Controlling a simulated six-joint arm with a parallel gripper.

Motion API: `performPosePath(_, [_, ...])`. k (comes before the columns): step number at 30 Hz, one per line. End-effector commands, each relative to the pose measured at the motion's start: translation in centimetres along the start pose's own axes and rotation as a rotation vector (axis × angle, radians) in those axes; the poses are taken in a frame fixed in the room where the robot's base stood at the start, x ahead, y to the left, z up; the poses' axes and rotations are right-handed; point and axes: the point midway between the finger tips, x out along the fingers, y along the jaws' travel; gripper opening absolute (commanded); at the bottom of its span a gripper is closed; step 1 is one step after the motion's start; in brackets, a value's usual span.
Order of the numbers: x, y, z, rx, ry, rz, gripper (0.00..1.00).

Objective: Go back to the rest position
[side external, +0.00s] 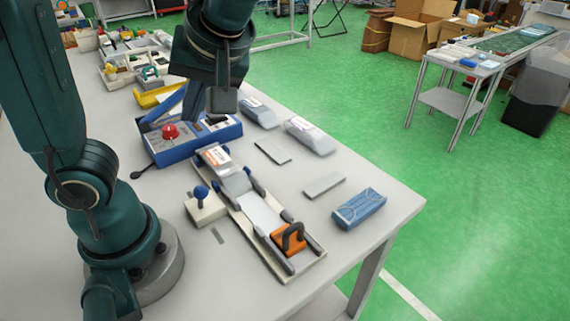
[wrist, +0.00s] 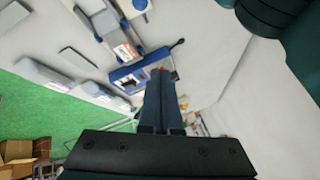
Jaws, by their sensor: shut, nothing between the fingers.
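My gripper (side external: 222,101) hangs from the arm above the far part of the table, over the blue control box. In the wrist view my gripper (wrist: 160,78) shows its two dark fingers together with nothing between them. The box also shows in the wrist view (wrist: 128,80), beyond the fingertips. The gripper looks apart from the box, though the exact gap cannot be told.
A long fixture (side external: 262,222) with an orange block (side external: 290,240) and a blue-knobbed lever (side external: 201,192) lies nearer the camera. A blue pack (side external: 359,208) and pale packs (side external: 309,136) lie to the right. Bins (side external: 125,62) of parts stand at far left. The table's right front corner is clear.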

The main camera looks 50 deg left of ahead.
Motion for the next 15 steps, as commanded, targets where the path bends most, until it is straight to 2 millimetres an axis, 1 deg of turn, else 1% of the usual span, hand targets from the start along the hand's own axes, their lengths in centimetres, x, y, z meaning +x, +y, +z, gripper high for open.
performPosePath(1, [0.4,-0.7,0.3,0.027,-0.041,0.052,0.0])
performPosePath(3, [1.0,-1.1,1.1,0.094,-0.086,0.136,0.0])
performPosePath(7, [1.6,-1.1,2.8,0.237,-0.13,0.324,0.0])
performPosePath(11, [1.8,-0.1,4.8,0.412,-0.096,0.545,0.0])
performPosePath(15, [1.4,1.7,6.2,0.609,0.021,0.741,0.0])
